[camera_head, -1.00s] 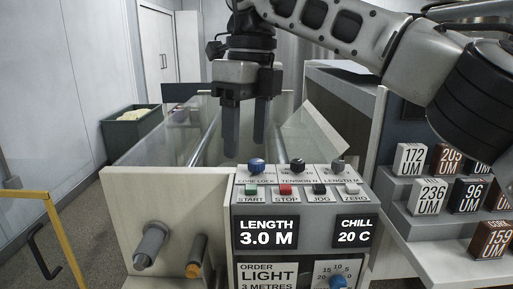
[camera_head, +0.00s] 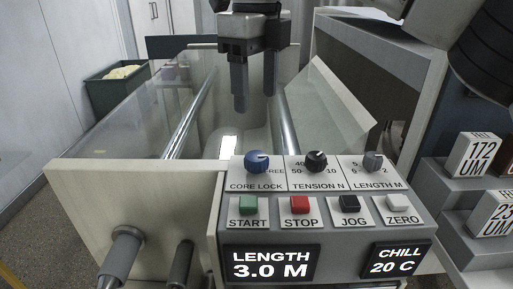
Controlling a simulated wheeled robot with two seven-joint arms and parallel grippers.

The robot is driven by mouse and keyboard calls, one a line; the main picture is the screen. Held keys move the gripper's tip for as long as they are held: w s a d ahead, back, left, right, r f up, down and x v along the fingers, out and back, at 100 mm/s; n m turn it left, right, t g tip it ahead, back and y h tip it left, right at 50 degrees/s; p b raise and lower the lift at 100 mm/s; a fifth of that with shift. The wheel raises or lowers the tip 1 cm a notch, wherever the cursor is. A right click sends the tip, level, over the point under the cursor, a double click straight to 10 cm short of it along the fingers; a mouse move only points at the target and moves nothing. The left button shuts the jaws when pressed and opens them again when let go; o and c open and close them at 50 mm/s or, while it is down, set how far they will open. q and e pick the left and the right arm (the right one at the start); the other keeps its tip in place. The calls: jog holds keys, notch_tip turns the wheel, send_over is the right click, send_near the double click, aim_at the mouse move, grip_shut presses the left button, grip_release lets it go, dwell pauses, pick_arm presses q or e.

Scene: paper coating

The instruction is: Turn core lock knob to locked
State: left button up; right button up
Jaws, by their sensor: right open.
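The blue core lock knob (camera_head: 256,162) sits at the top left of the grey control panel (camera_head: 232,235), above the label CORE LOCK. The word FREE shows at its right, and a pale mark on the knob's face seems to point that way. Any other label around it is hidden or too small to read. My right gripper (camera_head: 255,100) hangs with its two fingers pointing down, apart and empty. In the picture it is above the knob and looks farther back, over the machine's trough. My left gripper is not in view.
START, STOP (camera_head: 300,205), JOG and ZERO buttons line the row below. Metal rollers (camera_head: 193,112) and a tilted clear panel (camera_head: 325,105) flank the gripper. Labelled blocks (camera_head: 474,155) stand at right.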

aim_at(257, 156)
notch_tip(257, 156, down, 12)
jog(key=shift+w+r, duration=0.1)
jog(key=shift+r, duration=0.15)
jog(key=c, duration=1)
